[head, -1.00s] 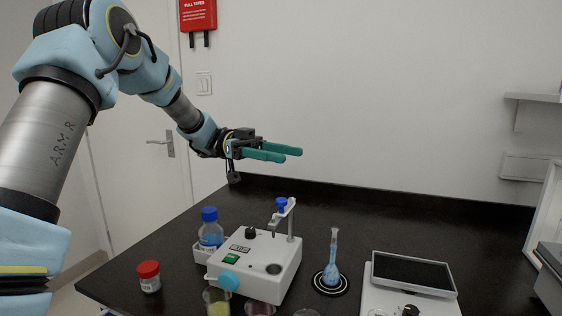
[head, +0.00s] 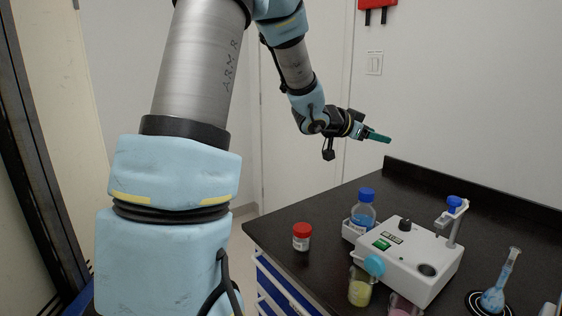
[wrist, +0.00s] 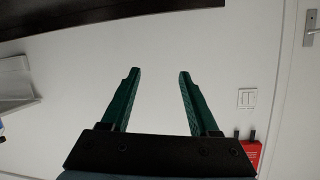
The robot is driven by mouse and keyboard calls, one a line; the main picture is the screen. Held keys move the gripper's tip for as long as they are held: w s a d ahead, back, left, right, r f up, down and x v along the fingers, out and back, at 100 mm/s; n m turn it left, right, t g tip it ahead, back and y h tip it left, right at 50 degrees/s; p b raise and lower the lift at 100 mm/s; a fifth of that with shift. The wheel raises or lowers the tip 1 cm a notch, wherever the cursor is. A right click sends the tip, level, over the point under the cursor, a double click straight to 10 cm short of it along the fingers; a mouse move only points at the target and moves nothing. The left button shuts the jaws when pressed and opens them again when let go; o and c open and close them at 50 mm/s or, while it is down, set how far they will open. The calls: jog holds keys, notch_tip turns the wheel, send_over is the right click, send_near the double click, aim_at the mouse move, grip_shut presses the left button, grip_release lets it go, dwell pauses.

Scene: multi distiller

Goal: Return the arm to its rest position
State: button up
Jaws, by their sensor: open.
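My arm rises on the left of the head view and bends over to the right. My gripper (head: 378,136) is raised above and behind the far left part of the black bench, pointing right. In the wrist view my gripper (wrist: 158,75) shows two green fingers held apart with nothing between them.
The black bench (head: 500,210) holds a red-capped jar (head: 302,238), a blue-capped bottle (head: 363,212), a white distiller-like device (head: 405,262), a beaker of yellow liquid (head: 359,290) and a flask (head: 495,290). A light switch (wrist: 247,98) is on the wall. The air around my gripper is clear.

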jog(key=s+a+f+n+y, duration=0.2)
jog(key=a+f+n+y, duration=0.25)
jog(key=a, duration=0.65)
jog(key=s+a+f+n+y, duration=0.1)
jog(key=a+f+n+y, duration=0.35)
jog(key=a, duration=0.75)
jog(key=s+a+f+n+g+y, duration=0.1)
jog(key=s+a+f+n+g, duration=0.1)
jog(key=s, duration=0.7)
jog(key=s+a+f+n+g+y, duration=0.1)
jog(key=s+a+f+g+y, duration=0.1)
jog(key=s+a, duration=0.4)
notch_tip(320, 180, down, 2)
jog(key=s+g, duration=0.1)
jog(key=s, duration=0.2)
jog(key=shift+a+f+n+g, duration=0.15)
jog(key=shift+a+n+g, duration=0.15)
jog(key=shift+a+n, duration=0.1)
